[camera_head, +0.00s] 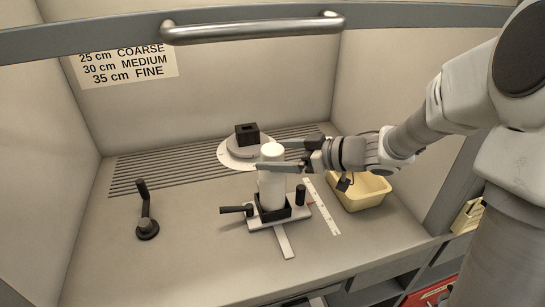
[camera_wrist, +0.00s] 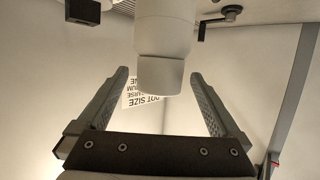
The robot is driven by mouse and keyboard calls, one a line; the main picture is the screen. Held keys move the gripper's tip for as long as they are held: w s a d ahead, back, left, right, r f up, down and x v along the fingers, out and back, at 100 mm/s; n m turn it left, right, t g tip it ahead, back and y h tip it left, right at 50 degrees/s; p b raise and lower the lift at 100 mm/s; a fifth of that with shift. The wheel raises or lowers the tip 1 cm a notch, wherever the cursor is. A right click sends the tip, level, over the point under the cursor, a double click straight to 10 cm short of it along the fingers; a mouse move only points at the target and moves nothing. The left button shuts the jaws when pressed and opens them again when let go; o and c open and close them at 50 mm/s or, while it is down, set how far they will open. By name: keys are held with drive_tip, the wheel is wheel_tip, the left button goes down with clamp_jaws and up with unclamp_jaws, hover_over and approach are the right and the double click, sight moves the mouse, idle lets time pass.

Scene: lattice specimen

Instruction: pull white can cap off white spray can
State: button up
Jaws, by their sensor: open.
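The white spray can (camera_head: 271,190) stands upright in a black holder on a small plate inside the booth. Its white can cap (camera_head: 272,151) sits on top. In the wrist view the can (camera_wrist: 166,30) hangs down from the top of the picture with the cap (camera_wrist: 160,75) at its lower end. My gripper (camera_head: 280,154) reaches in from the right at cap height. It is open, with one finger on each side of the cap. In the wrist view a gap shows between the cap and each finger, and the gripper (camera_wrist: 161,78) is empty.
A black block (camera_head: 247,135) rests on a round white disc (camera_head: 238,156) behind the can. A yellow tray (camera_head: 362,193) stands at right, under my arm. A black crank (camera_head: 147,212) stands at left. A metal bar handle (camera_head: 254,29) crosses the booth's top front.

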drive_tip(key=shift+w+a+f, duration=0.25)
drive_tip(key=shift+w+a, duration=0.1)
drive_tip(key=shift+a, duration=0.25)
drive_tip(key=c, duration=1.3)
drive_tip(key=shift+o, duration=0.2)
